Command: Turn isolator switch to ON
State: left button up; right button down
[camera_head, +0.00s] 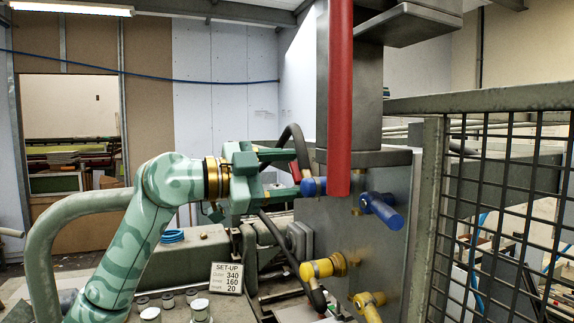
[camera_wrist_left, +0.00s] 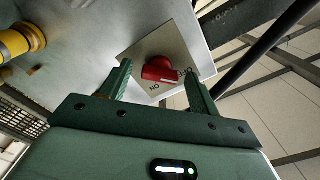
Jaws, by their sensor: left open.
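The isolator switch is a red rotary knob (camera_wrist_left: 160,69) on a pale square plate (camera_wrist_left: 137,50) on a grey metal panel (camera_wrist_left: 85,40) in the left wrist view. The plate carries ON lettering below the knob, and more lettering at its right is partly covered by a finger. A pale mark on the knob faces that right-hand lettering. My left gripper (camera_wrist_left: 157,68) is open, one finger on each side of the knob, with no clear contact. My right gripper is not in view.
Blue-handled (camera_head: 381,208) and yellow-handled (camera_head: 322,268) valves stick out from the panel. A red vertical bar (camera_head: 340,100) hangs in front of it. Black hoses (camera_head: 293,145) run close to the gripper. A mesh guard (camera_head: 500,220) stands at right, a SET-UP card (camera_head: 227,278) below.

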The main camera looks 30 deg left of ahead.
pick_arm(q)
jog(key=shift+c, duration=0.3)
jog(key=c, duration=0.9)
jog(key=shift+m, duration=0.3)
jog(key=m+b, duration=0.1)
jog(key=m, duration=0.2)
jog(key=shift+m, duration=0.4)
jog(key=m+b, duration=0.1)
jog(key=m, duration=0.3)
jog(key=shift+f+m, duration=0.1)
jog(key=shift+m, duration=0.2)
jog(key=m, duration=0.4)
jog(key=shift+b, duration=0.35)
jog(key=m, duration=0.4)
jog(key=shift+m, duration=0.6)
